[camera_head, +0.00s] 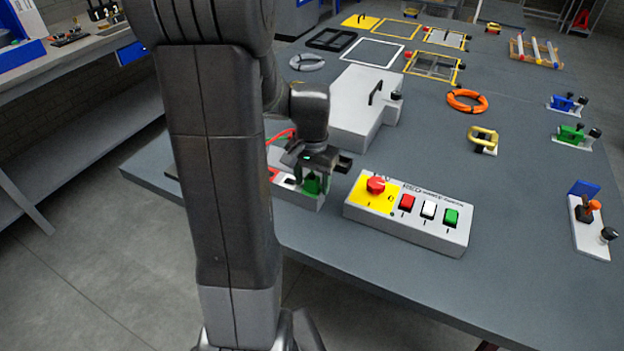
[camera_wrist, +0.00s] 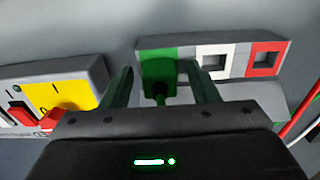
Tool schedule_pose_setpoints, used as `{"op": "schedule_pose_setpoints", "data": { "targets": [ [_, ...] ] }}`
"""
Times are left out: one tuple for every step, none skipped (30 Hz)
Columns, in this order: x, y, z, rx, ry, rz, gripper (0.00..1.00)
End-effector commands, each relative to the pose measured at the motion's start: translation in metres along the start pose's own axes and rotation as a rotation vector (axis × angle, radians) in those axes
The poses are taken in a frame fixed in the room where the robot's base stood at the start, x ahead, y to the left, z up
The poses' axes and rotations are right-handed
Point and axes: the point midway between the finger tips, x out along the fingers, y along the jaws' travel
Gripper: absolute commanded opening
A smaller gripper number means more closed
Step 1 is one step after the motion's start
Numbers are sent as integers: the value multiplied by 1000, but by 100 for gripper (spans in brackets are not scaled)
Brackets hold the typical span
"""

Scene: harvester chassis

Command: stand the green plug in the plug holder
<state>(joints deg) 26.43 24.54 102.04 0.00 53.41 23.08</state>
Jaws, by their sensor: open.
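The green plug (camera_head: 312,185) is at the green end of the plug holder (camera_head: 305,201), under my gripper (camera_head: 317,168). In the wrist view the plug (camera_wrist: 158,72) appears to stand in the green section of the holder (camera_wrist: 187,47); its lower end is hidden. The holder's white and red sections show empty square openings. My gripper is open, one finger on each side of the plug, with small gaps visible in the wrist view.
A control box (camera_head: 420,231) with a red emergency knob (camera_head: 376,185) and coloured switches stands close to the right. A white housing (camera_head: 358,110) stands behind. A red cable (camera_wrist: 300,115) runs beside the holder. The table front right is clear.

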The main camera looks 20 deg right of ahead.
Motion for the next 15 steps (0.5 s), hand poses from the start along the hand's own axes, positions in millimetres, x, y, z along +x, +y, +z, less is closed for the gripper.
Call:
{"op": "schedule_pose_setpoints", "data": {
  "targets": [
    [1,0,0,0,0,0,55],
    [1,0,0,0,0,0,55],
    [1,0,0,0,0,0,55],
    [1,0,0,0,0,0,55],
    [1,0,0,0,0,0,55],
    [1,0,0,0,0,0,55],
    [1,0,0,0,0,0,55],
    [1,0,0,0,0,0,51],
    [1,0,0,0,0,0,43],
    [1,0,0,0,0,0,37],
    [1,0,0,0,0,0,31],
    [1,0,0,0,0,0,23],
    [1,0,0,0,0,0,17],
    [1,0,0,0,0,0,11],
    [1,0,0,0,0,0,6]
  ]
}}
